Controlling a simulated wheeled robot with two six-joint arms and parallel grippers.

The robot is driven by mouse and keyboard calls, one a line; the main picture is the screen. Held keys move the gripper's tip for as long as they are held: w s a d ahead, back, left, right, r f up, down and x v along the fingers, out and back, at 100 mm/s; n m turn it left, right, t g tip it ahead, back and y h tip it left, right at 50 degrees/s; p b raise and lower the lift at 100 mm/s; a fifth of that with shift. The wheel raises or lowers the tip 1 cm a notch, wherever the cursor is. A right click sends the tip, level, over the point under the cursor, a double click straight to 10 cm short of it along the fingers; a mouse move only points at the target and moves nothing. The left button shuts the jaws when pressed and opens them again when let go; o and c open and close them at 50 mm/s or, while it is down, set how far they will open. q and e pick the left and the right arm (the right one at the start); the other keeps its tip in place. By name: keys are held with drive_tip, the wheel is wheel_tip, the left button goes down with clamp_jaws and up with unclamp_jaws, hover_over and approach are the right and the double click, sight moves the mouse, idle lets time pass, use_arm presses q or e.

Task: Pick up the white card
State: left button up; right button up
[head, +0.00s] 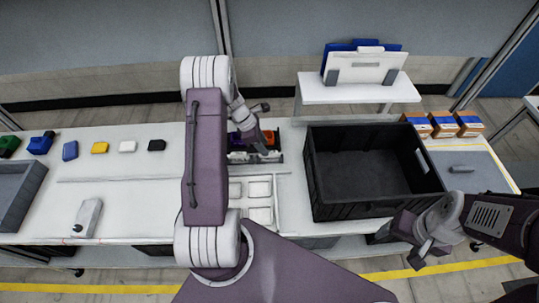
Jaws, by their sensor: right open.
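A small flat white piece (127,146), which looks like the white card, lies on the white table left of my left arm, between a yellow piece (100,148) and a black piece (157,145). A larger white panel (366,68) stands upright on a raised shelf at the back. My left gripper (262,142) points down over a dark tray with orange and purple items, right of the white piece and apart from it. Its fingers are too small and dark to read. My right gripper (411,240) is open and empty in front of the table's front edge, at the right.
A large empty black crate (330,196) stands right of centre. Orange-and-blue boxes (443,124) stand behind it at the right. A grey tray (22,185) and a light grey device (88,218) are at the left. The table between them and my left arm is mostly clear.

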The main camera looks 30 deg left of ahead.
sight(270, 157)
use_arm(q)
drive_tip(key=x, duration=0.4)
drive_tip(key=shift+d, duration=0.15)
drive_tip(key=shift+r, duration=0.1)
clamp_jaws()
